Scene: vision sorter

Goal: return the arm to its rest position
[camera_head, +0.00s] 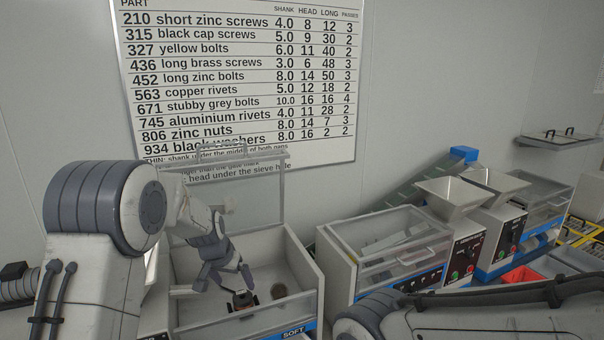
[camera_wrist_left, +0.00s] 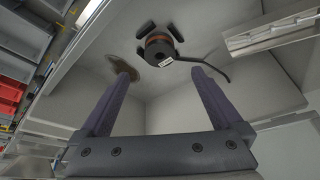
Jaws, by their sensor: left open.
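My left arm comes in from the left, and its gripper (camera_head: 226,280) hangs over an open grey-white box (camera_head: 305,258). The gripper is open, with nothing between its fingers. In the left wrist view its two fingers (camera_wrist_left: 160,74) stand apart, pointing into the box. A small black device (camera_head: 243,299) sits on the box floor near the fingers. In the wrist view this device (camera_wrist_left: 160,46) shows a copper-coloured band and a black cable. My right arm's link crosses the lower right of the head view; its gripper is out of view.
A clear raised lid (camera_head: 262,190) stands behind the box. A brown round patch or object (camera_head: 278,290) is on its floor. To the right are a lidded bin (camera_head: 400,243), hoppers (camera_head: 452,195) and a conveyor (camera_head: 400,195). A parts chart (camera_head: 240,75) hangs on the wall.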

